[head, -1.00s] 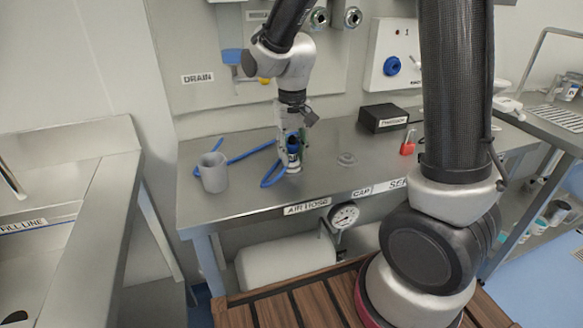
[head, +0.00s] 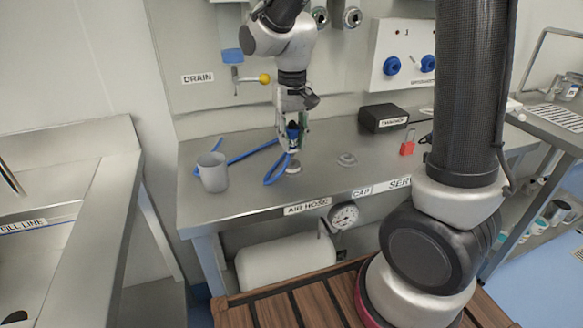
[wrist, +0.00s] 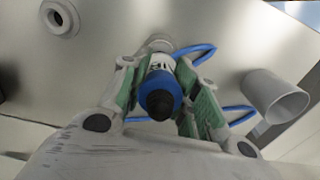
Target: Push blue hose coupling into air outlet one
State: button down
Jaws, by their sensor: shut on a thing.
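The blue hose coupling (head: 293,131) is upright between the fingers of my gripper (head: 292,142), just above the table. In the wrist view, my gripper (wrist: 158,72) has its green-padded fingers on both sides of the coupling (wrist: 160,90), whose blue collar and dark end face the camera. The blue hose (head: 275,170) loops on the table beside it. A white panel marked 1 (head: 405,48) on the back wall carries a blue round fitting (head: 391,66) under the number. My gripper is below and left of that fitting, well apart from it.
A round grey holder (head: 293,167) is on the table below my gripper. A grey cup (head: 212,172) stands left, a grey disc (head: 347,160) right. A black box (head: 383,118) and red padlock (head: 407,147) are farther right. A yellow-knobbed valve (head: 264,79) projects from the wall.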

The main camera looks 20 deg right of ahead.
aim_at(292, 128)
jog(key=shift+r, duration=2)
